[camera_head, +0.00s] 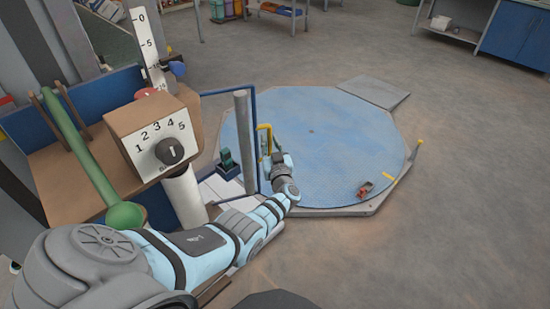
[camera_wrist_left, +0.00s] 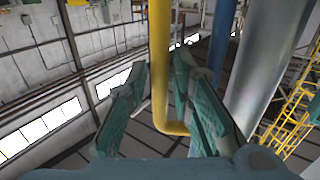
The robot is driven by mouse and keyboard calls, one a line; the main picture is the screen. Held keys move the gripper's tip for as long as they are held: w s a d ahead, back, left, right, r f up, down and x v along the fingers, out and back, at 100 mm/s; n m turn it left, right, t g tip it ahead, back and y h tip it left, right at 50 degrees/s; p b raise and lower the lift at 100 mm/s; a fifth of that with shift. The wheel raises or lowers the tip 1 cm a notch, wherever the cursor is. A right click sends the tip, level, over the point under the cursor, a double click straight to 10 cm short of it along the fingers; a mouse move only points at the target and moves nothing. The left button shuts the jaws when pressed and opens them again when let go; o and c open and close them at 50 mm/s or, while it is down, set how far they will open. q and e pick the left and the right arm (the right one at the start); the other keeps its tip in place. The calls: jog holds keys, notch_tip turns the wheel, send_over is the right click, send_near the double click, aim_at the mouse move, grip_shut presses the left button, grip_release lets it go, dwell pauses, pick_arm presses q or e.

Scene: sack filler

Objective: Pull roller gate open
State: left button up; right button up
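The roller gate seems to be the blue-framed panel (camera_head: 254,130) beside a grey upright post (camera_head: 244,140). A yellow handle (camera_head: 265,128) stands upright at its right side. My left gripper (camera_head: 272,158) is at the lower part of this handle, partly hidden by my own wrist. In the left wrist view, the yellow handle (camera_wrist_left: 160,70) runs down between the two teal finger pads of my left gripper (camera_wrist_left: 162,100) and bends right at its lower end. The fingers are apart, with gaps beside the handle. My right gripper is not in view.
A wooden box with a numbered dial (camera_head: 155,138) and a green scoop-like tool (camera_head: 85,150) stand at the left. A round blue platform (camera_head: 320,115) lies on the floor beyond the gate, with a small red-brown object (camera_head: 365,189) on it. The floor at the right is clear.

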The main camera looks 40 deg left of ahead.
pick_arm(q)
jog(key=v, duration=1)
jog(key=shift+s+d, duration=0.25)
